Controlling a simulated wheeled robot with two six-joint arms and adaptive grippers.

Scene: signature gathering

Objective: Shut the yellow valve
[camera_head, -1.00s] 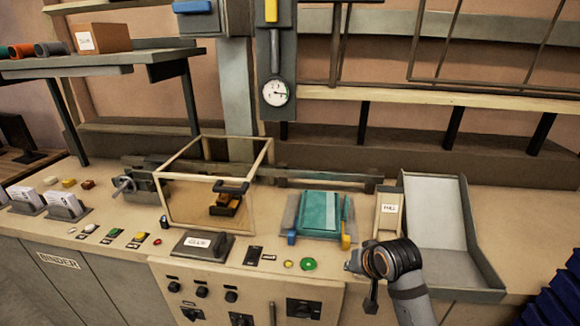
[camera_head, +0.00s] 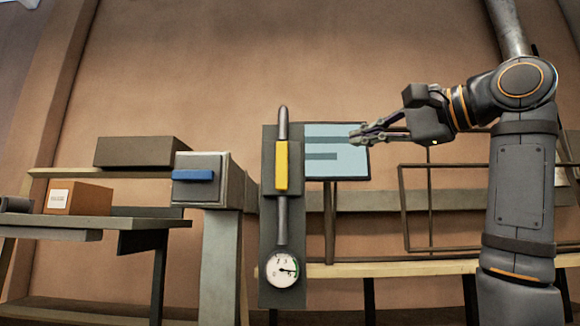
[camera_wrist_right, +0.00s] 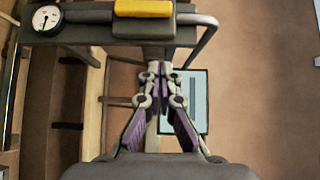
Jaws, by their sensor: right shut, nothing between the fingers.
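The yellow valve (camera_head: 282,166) is a bar-shaped yellow handle, upright on a dark vertical pipe and panel in the head view. In the right wrist view the yellow valve (camera_wrist_right: 143,8) shows at the top edge, partly cut off. My right gripper (camera_head: 356,137) is up at the right of the valve, apart from it, with its fingers pointing left toward it. In the right wrist view my right gripper (camera_wrist_right: 154,72) has its fingertips together and holds nothing. My left gripper is not in view.
A round gauge (camera_head: 283,269) sits below the valve on the same panel; it also shows in the wrist view (camera_wrist_right: 47,18). A blue handle (camera_head: 193,175) is on a grey box to the left. A blue-grey screen (camera_head: 338,165) stands behind my right gripper.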

